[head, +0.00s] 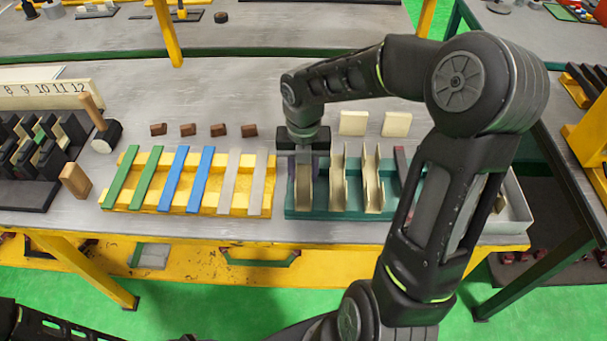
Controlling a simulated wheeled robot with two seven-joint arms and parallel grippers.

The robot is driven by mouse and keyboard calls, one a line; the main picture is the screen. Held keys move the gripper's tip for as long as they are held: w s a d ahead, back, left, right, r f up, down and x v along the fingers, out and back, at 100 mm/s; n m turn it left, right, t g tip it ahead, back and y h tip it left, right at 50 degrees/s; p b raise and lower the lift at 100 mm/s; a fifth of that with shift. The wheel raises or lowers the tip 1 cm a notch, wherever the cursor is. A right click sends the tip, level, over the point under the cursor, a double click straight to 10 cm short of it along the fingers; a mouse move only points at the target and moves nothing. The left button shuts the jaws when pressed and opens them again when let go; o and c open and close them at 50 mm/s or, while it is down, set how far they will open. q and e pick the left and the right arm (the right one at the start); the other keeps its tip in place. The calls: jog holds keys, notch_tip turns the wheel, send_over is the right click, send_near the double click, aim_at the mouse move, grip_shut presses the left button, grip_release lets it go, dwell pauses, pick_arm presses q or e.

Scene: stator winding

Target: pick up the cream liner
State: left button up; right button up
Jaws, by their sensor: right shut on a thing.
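Several cream liners stand in a row in the teal rack (330,206) right of the table's middle. My right gripper (304,172) points straight down over the rack's left end. Its fingers are shut on the leftmost cream liner (305,190), whose lower part shows between them. That liner still appears to be at the rack; I cannot tell whether it is clear of it. Two more cream liners, a middle one (338,185) and a right one (373,185), stand upright beside it. My right arm hides the rack's right part. My left gripper is out of view.
A yellow rack (224,200) with green, blue and pale strips lies left. Several brown blocks (188,130) and two cream blocks (353,123) lie behind. A mallet (105,135) and wooden block (75,180) stand further left. A grey bin (518,205) is at the right.

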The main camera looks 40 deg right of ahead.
aim_at(301, 180)
notch_tip(301, 180, up, 10)
jog(key=shift+b, duration=0.4)
dwell(0.6)
jog(key=shift+w+a+f+m, duration=0.55)
jog(key=shift+w+a+m, duration=1.35)
jog(key=shift+m, duration=2.9)
jog(key=shift+w+a+f+m, duration=0.6)
jog(key=shift+w+a+m, duration=1.3)
jog(key=shift+m, duration=2.9)
jog(key=shift+w+a+f+m, duration=0.55)
jog(key=shift+w+a+m, duration=1.35)
jog(key=shift+m, duration=2.9)
jog(key=shift+s+a, duration=0.55)
